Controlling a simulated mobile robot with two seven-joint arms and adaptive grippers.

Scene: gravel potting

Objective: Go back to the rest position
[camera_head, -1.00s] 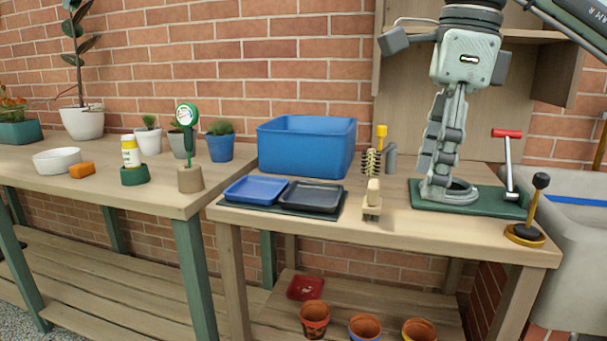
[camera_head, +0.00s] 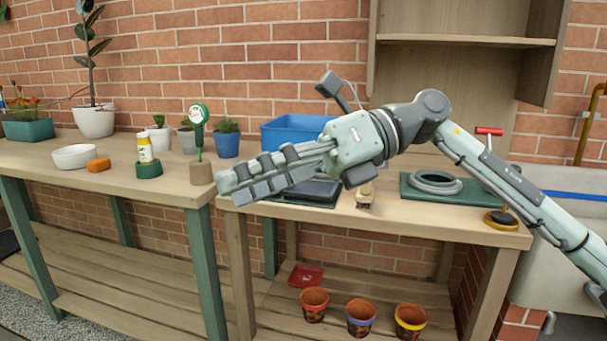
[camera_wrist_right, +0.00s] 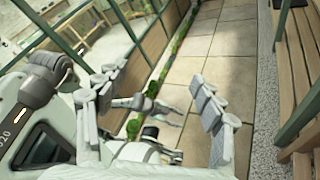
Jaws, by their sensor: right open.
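My right gripper (camera_head: 232,188) reaches across the head view from the right, its fingers pointing left in front of the right-hand bench. In the right wrist view my right gripper (camera_wrist_right: 165,112) has its fingers spread apart with nothing between them. It hides much of the blue bin (camera_head: 292,130) and the trays behind it. My left gripper does not show in the head view.
The right-hand bench (camera_head: 455,228) bears a green board (camera_head: 410,190) with a grey ring and a red-handled tool (camera_head: 489,132). Pots (camera_head: 314,303) stand on the lower shelf. A shelf unit (camera_head: 460,75) rises behind. Stone paving (camera_wrist_right: 215,60) shows in the right wrist view.

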